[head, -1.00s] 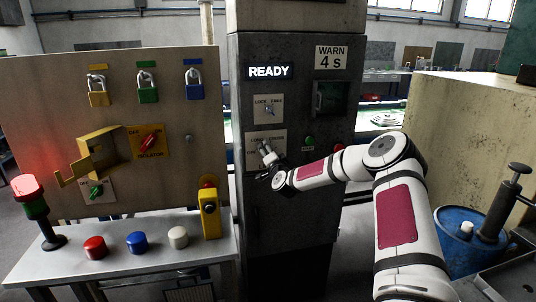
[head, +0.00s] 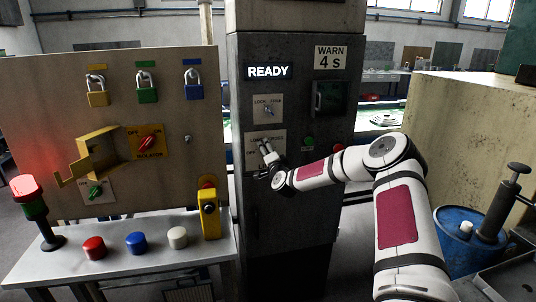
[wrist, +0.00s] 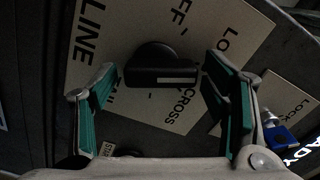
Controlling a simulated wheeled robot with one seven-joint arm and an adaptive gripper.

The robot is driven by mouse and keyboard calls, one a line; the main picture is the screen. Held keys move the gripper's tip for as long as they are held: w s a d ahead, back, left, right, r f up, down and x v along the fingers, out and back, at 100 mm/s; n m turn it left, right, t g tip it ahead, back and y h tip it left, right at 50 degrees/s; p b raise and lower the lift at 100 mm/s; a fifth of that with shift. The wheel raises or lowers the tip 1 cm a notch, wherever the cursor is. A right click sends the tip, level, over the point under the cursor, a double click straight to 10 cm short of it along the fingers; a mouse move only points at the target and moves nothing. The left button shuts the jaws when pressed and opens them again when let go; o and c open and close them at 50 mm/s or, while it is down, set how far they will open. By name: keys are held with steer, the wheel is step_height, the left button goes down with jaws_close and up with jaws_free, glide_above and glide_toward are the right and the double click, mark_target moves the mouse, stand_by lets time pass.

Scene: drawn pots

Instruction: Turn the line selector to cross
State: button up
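The line selector is a black knob (wrist: 160,66) with a white mark on its bar, on a pale label plate (wrist: 110,35) in the wrist view. The plate reads LINE and OFF, with LOC and CROSS partly visible. The bar lies across the picture, its white mark towards the right; which word it points at I cannot tell. My gripper (wrist: 160,85) is open, its teal-padded fingers on either side of the knob with gaps visible. In the head view my gripper (head: 264,148) is at the selector plate (head: 279,137) and hides the knob.
The grey cabinet (head: 290,210) also carries a lit READY sign (head: 268,71), a LOCK/FREE switch (head: 268,109) and a green button (head: 308,141). A board (head: 60,110) with padlocks and an isolator (head: 148,143) stands left. A blue drum (head: 455,255) stands right.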

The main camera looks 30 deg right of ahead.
steer(key=shift+s, duration=0.1)
steer(key=v, duration=1.1)
steer(key=shift+s, duration=0.35)
steer(key=shift+a, duration=0.15)
